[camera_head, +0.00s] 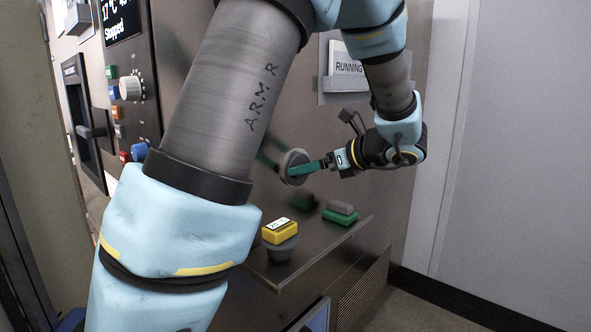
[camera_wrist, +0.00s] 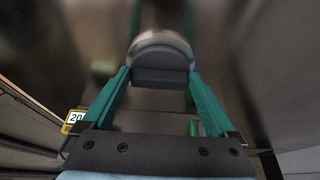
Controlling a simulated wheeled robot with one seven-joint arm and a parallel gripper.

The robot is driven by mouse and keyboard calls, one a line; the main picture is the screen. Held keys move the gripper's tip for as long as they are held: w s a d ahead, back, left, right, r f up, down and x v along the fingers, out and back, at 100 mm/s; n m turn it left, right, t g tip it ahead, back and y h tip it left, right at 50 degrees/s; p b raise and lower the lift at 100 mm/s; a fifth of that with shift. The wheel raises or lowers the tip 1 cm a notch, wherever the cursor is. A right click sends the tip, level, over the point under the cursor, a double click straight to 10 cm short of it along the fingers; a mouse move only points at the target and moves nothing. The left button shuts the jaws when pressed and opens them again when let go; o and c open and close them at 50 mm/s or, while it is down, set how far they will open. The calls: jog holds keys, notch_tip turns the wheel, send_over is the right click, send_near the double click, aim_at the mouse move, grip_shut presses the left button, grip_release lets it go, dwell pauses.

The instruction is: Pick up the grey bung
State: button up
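The grey bung (camera_head: 294,167) is a round disc close to the chamber's metal front panel in the head view. In the wrist view the bung (camera_wrist: 162,56) shows a rounded grey face with a dark block-like grip towards me. My gripper (camera_head: 312,170) reaches it from the right, above the shelf. In the wrist view the green fingers of my gripper (camera_wrist: 160,76) lie against both sides of the dark grip, shut on it. The bung's far side is hidden, and I cannot tell whether it sits in an opening.
A control panel (camera_head: 130,90) is at left. A "RUNNING" sign (camera_head: 348,68) hangs above. Floor at right is clear.

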jog(key=c, duration=0.9)
jog(key=shift+o, duration=0.2)
jog(key=shift+r+b, duration=0.2)
jog(key=shift+b, duration=0.2)
